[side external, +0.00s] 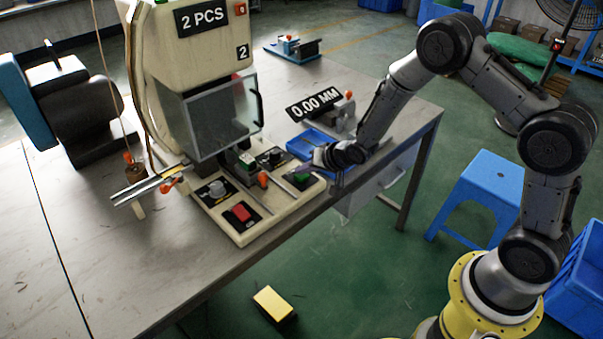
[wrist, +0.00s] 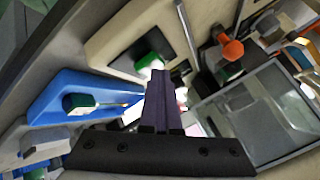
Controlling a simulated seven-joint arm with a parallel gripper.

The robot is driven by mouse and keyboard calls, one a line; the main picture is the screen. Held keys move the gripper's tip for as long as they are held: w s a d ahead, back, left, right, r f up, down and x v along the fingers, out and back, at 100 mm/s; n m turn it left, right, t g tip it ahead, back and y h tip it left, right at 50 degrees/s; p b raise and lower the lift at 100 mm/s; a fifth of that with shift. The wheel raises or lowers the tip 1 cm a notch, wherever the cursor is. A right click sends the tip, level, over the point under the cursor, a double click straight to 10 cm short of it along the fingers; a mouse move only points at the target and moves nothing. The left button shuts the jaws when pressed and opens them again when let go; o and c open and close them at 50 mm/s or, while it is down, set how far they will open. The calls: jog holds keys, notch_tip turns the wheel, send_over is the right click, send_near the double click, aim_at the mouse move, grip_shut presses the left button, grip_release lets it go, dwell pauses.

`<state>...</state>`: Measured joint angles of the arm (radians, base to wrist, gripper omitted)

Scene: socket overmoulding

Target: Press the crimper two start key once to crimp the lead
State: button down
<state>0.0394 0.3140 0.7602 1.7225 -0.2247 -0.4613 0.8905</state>
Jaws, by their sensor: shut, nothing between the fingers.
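Crimper two (side external: 205,45) is a cream machine with a "2" plate and a "2 PCS" display. A green key (side external: 299,177) sits on a dark plate at the right end of its base, and it also shows in the wrist view (wrist: 148,62). My gripper (side external: 318,160) is shut and empty. In the wrist view its fingertips (wrist: 158,73) are right at the green key and overlap its lower edge. I cannot tell whether they touch it. A clear guard (side external: 222,115) covers the crimper's working area. No lead is clearly visible inside it.
A red key (side external: 240,213) and an orange-handled lever (side external: 263,179) are on the same base. A blue tray (side external: 309,142) beside the base holds a green-ended lead (wrist: 82,103). A gauge reading "0.00 MM" (side external: 315,105) stands behind it. The table's front-left area is clear.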

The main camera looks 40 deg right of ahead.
aim_at(304, 177)
jog(key=shift+r, duration=3.45)
